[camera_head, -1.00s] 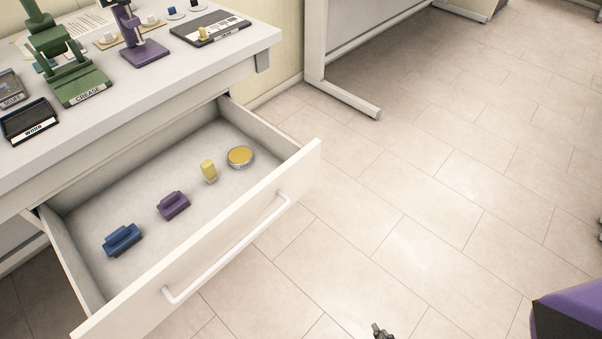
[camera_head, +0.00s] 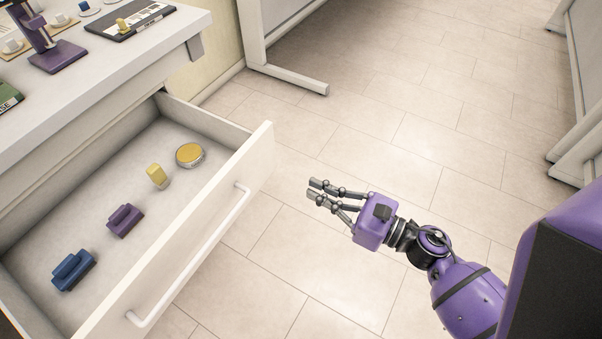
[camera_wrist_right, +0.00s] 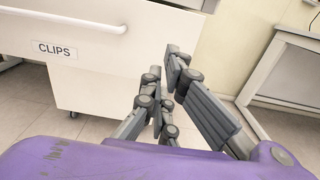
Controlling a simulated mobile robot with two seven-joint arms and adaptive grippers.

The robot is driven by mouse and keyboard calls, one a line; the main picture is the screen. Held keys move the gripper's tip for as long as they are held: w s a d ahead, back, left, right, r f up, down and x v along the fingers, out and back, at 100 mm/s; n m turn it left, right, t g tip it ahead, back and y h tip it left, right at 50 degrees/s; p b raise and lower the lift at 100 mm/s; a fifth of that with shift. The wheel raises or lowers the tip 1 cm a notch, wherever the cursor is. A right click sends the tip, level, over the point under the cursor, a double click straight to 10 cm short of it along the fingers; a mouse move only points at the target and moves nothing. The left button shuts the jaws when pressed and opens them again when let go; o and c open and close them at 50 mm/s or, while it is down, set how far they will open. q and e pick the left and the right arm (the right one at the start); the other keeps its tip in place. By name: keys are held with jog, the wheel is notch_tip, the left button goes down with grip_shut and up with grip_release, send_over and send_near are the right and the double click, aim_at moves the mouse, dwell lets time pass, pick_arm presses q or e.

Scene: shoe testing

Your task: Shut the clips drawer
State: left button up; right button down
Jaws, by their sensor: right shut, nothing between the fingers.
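The clips drawer (camera_head: 262,150) stands pulled out from under the white workbench in the head view. Its white bar handle (camera_head: 190,262) runs along its front. Inside the drawer lie a blue clip (camera_head: 73,270), a purple clip (camera_head: 125,220), a small yellow block (camera_head: 157,176) and a round yellow-topped tin (camera_head: 190,155). My right gripper (camera_head: 314,190) is shut and empty, to the right of the drawer front and apart from it. My left gripper is out of view.
The workbench top (camera_head: 110,75) holds a purple stand (camera_head: 45,40) and a dark tray (camera_head: 131,22). Another table's leg (camera_head: 290,80) stands behind, and more furniture (camera_head: 585,140) at the right edge. The tiled floor right of the drawer is clear.

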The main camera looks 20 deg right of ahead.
aim_at(257, 165)
jog(key=p+x, duration=0.1)
jog(key=x, duration=1.1)
jog(key=shift+w+a+p, duration=0.1)
jog(key=shift+w+p, duration=0.1)
jog(key=shift+p, duration=0.1)
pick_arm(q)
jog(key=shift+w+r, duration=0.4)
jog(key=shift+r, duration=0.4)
pick_arm(e)
jog(key=shift+a, duration=0.1)
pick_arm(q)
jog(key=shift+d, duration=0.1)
